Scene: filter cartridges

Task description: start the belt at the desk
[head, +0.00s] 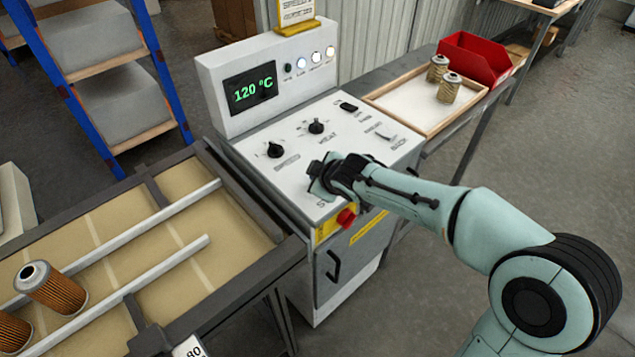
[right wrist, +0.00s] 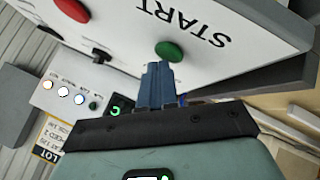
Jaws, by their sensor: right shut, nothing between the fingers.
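The control desk (head: 240,75) has a sloped white panel with black knobs, a switch and a lever. My right gripper (head: 322,172) is over the panel's front part and hides what lies under it. In the right wrist view its fingers (right wrist: 160,78) are shut and empty, with the tips right by the green button (right wrist: 169,51) beside the word START. I cannot tell whether they touch it. A red button (right wrist: 72,9) is farther left there. The belt (head: 165,240) carries orange pleated filter cartridges (head: 52,290) at the left. My left gripper is not in view.
The upright display (head: 252,89) reads 120 °C. A red knob (head: 346,217) on yellow sits at the desk's front edge. A wooden tray (head: 400,100) with two cartridges and a red bin (head: 475,59) stand right of the desk. Rails (head: 150,270) run along the belt.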

